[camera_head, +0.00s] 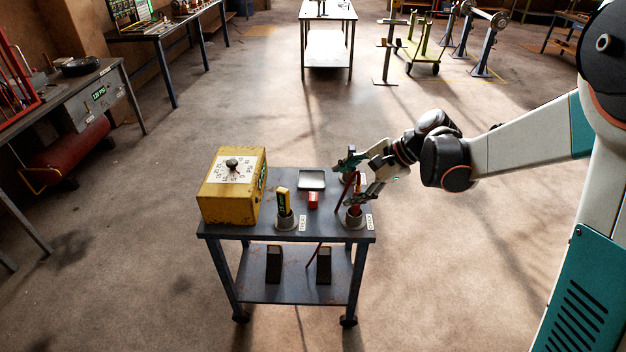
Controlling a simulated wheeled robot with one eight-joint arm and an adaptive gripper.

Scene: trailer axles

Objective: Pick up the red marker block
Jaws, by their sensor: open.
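A small red block (313,199) lies on the top of the grey cart (325,236), near its middle. A second, orange-red piece (355,210) stands in the right-hand cup (354,221); my gripper partly hides it, and I cannot tell its exact shape. My gripper (352,183) reaches in from the right over the cart's right side. Its fingers are open, one toward the back and one near the right-hand cup. I cannot tell whether the near finger touches the piece there. The red block on the cart top is left of my gripper and apart from it.
A yellow box with a dial (233,190) fills the cart's left side. A yellow block stands in the left cup (287,221). A small pale tray (311,180) lies behind the red block. Dark blocks (274,264) stand on the lower shelf. Floor around the cart is clear.

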